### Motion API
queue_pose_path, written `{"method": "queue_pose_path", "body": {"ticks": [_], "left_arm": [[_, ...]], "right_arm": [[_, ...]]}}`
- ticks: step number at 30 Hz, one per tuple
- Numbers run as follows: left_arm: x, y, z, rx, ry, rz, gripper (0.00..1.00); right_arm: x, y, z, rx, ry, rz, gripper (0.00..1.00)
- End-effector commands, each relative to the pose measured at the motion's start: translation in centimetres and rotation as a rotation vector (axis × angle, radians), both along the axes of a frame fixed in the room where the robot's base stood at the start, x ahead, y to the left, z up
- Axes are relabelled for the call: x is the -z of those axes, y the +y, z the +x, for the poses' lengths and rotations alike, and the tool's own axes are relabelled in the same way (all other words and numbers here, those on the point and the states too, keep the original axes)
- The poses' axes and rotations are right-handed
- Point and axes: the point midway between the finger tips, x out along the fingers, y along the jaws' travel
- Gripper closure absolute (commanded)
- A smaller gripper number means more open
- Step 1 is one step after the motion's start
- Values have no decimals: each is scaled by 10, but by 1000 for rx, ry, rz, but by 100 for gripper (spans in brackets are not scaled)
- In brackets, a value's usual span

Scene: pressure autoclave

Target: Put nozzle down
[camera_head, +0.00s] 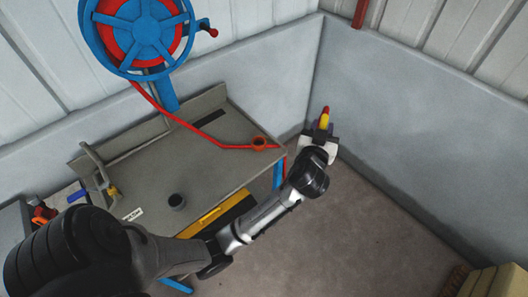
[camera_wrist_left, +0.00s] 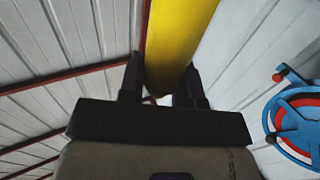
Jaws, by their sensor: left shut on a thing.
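The nozzle (camera_head: 324,119), yellow with a red tip, points up at the far end of my left arm, to the right of the table. My left gripper (camera_head: 321,132) is shut on it. In the left wrist view the yellow body of the nozzle (camera_wrist_left: 177,45) fills the space between the two dark fingers of the left gripper (camera_wrist_left: 163,85). An orange-red ring (camera_head: 259,143) sits at the right end of the grey table (camera_head: 225,150), to the left of the gripper and apart from it. My right gripper is not in view.
A blue reel (camera_head: 146,40) with red hose stands behind the table, and the hose (camera_head: 195,130) crosses the tabletop. Grey walls meet behind the gripper. The floor (camera_head: 350,235) at right is mostly clear.

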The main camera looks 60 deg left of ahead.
Motion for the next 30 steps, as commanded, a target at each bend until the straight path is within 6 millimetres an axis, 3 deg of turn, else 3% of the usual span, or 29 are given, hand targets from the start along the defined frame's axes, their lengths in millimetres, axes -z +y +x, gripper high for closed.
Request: {"method": "queue_pose_path", "body": {"ticks": [1,6,12,20,30], "left_arm": [[19,24,7,-120,-1,5,100],[42,93,10,-551,-4,-2,100],[47,129,-1,-892,-2,-2,100],[53,152,-14,-1050,0,2,100],[93,214,-41,-1054,1,5,100]], "right_arm": [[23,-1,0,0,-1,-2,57],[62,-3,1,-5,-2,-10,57],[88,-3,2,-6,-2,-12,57],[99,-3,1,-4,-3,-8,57],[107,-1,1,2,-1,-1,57]]}}
